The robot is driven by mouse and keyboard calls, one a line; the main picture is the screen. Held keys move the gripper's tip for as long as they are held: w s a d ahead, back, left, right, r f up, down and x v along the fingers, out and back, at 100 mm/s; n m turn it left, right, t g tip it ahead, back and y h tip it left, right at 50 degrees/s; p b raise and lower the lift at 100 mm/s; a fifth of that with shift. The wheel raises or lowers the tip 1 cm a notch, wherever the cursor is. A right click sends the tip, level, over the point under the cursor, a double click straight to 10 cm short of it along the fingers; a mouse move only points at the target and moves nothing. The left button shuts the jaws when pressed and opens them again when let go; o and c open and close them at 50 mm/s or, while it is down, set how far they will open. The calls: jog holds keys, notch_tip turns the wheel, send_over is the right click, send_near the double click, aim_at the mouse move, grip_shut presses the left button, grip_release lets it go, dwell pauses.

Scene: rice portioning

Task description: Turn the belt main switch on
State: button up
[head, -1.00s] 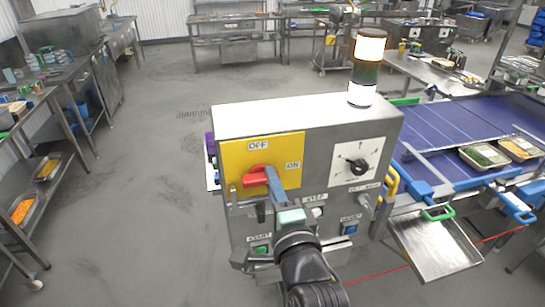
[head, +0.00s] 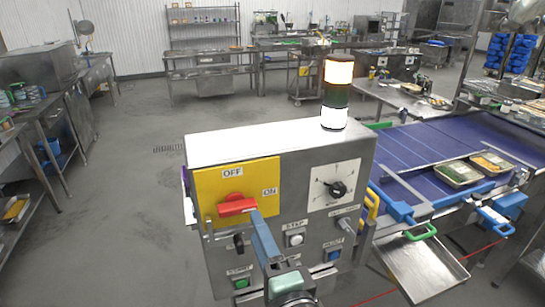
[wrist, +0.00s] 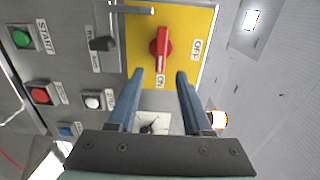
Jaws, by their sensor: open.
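The main switch is a red handle (head: 237,206) on a yellow plate (head: 206,186) on the steel control box. The handle lies level in the head view, in line with the ON label (head: 269,191); OFF is above. In the wrist view the red handle (wrist: 161,47) also points at ON. My gripper (head: 256,214) is at the handle's right end. In the wrist view my gripper (wrist: 160,73) is open, with a blue finger on either side of the handle's near end. Whether a finger touches it, I cannot tell.
The box also bears a black dial (head: 336,189), a white button (head: 295,240), a blue button (head: 334,255) and a green START button (head: 241,284). A lamp post (head: 337,95) stands on top. The blue belt (head: 420,145) is at right. Open floor (head: 110,200) is at left.

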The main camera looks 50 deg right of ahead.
jog(key=v, duration=0.7)
dwell(0.4)
jog(key=shift+w, duration=0.15)
